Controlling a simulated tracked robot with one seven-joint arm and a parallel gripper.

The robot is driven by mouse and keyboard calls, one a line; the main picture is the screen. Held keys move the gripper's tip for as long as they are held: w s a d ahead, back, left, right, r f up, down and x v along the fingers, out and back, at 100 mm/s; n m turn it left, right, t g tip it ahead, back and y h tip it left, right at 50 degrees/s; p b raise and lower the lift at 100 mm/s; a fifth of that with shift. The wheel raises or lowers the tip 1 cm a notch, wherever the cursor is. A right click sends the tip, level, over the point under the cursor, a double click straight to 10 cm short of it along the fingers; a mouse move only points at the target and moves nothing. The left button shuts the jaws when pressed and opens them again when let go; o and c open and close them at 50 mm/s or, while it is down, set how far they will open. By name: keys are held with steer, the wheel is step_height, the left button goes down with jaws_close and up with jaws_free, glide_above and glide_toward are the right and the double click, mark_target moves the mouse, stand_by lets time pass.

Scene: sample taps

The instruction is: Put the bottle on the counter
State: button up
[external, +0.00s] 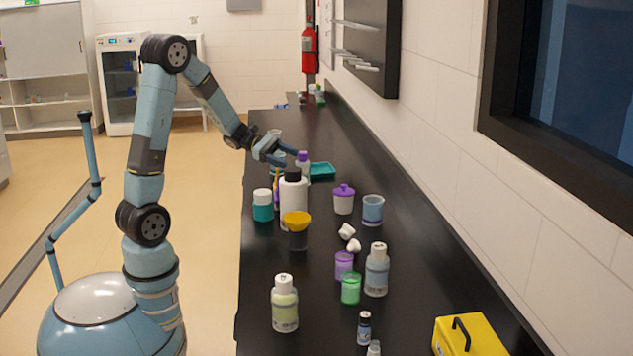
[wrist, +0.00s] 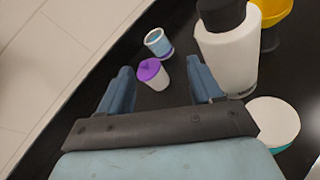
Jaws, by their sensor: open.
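Several bottles stand on the black counter (external: 420,290), and I cannot tell which one the task means. A tall white bottle with a black cap (external: 293,204) is upright near my gripper (external: 289,158). In the wrist view this white bottle (wrist: 228,55) is just right of my right finger. A grey-blue bottle (external: 377,272) and a pale green bottle (external: 285,305) stand nearer the camera. My gripper (wrist: 159,68) is open, with nothing between its fingers.
A purple-lidded white cup (wrist: 153,74) and a blue cup (wrist: 159,42) stand beyond my fingers. A teal jar (external: 263,206) and a yellow-topped dark container (external: 296,230) crowd the white bottle. A teal tray (external: 322,171) lies behind. The far counter is mostly clear.

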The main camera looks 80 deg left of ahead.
steer(key=s+d+m+g, duration=0.1)
steer(key=d+m, duration=0.1)
steer(key=d, duration=0.1)
steer(key=s+d+r+m+g, duration=0.1)
steer(key=d+m+g, duration=0.1)
steer(key=d, duration=0.2)
steer(key=s+d+r+m+g+h, duration=0.1)
steer(key=d, duration=0.3)
steer(key=shift+r+m+g, duration=0.2)
steer(key=shift+m+g, duration=0.1)
steer(key=shift+m, duration=0.1)
steer(key=s+d+r+m+g+y, duration=0.1)
steer(key=s+d+m+y, duration=0.3)
steer(key=s+m, duration=0.5)
steer(key=s+d+r+m+g+y, duration=0.2)
steer(key=s+d+r+m+y, duration=0.1)
steer(key=s+d+m, duration=0.5)
steer(key=shift+s+r+m+y, duration=0.25)
steer(key=shift+s+m+y, duration=0.25)
steer(key=shift+s+y, duration=0.3)
steer(key=shift+o, duration=0.4)
steer(key=shift+s+r+m+t+y, duration=0.3)
steer(key=shift+r+m+y, duration=0.1)
steer(key=shift+m, duration=0.2)
steer(key=shift+w+a, duration=0.1)
